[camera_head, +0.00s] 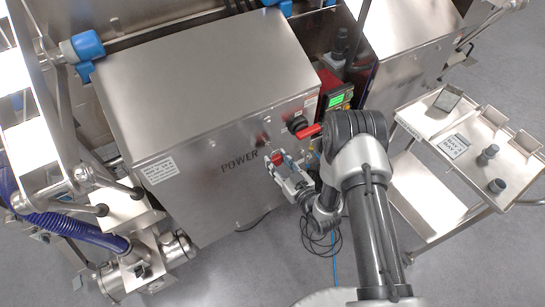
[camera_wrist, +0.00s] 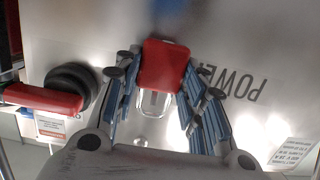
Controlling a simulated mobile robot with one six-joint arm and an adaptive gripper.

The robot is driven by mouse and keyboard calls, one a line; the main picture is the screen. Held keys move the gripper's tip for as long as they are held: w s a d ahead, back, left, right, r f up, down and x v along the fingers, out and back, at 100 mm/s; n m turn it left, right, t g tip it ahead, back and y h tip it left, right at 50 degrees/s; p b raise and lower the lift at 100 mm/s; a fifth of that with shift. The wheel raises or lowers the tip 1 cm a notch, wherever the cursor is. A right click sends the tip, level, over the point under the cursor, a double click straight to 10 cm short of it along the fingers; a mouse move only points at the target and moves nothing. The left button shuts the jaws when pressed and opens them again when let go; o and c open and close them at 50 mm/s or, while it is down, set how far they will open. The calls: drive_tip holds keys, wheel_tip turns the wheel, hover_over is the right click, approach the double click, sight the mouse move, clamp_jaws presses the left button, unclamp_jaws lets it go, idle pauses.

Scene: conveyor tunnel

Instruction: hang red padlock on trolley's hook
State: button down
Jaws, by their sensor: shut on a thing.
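The red padlock (camera_wrist: 166,66) is between the blue-padded fingers of my gripper (camera_wrist: 160,76) in the wrist view. Its metal shackle (camera_wrist: 153,103) points back toward the palm. In the head view my gripper (camera_head: 287,174) is at the front face of the steel POWER cabinet, with the padlock (camera_head: 278,158) showing red at its tips. I cannot tell whether the padlock touches the cabinet. The steel trolley (camera_head: 415,121) stands at the right, apart from my gripper. I cannot make out its hook clearly.
The POWER cabinet (camera_head: 205,90) carries a rotary switch with a red handle (camera_head: 309,131), close beside my gripper; the handle (camera_wrist: 42,98) also shows in the wrist view. A control box with a green display (camera_head: 337,100) is behind. Black knobs (camera_head: 488,154) sit on the trolley top. Cables lie on the floor below.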

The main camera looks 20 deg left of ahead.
sight(277, 162)
drive_tip(key=shift+f+v, duration=0.15)
drive_tip(key=shift+v, duration=0.9)
drive_tip(key=shift+f+v, duration=0.2)
drive_tip(key=shift+v, duration=0.9)
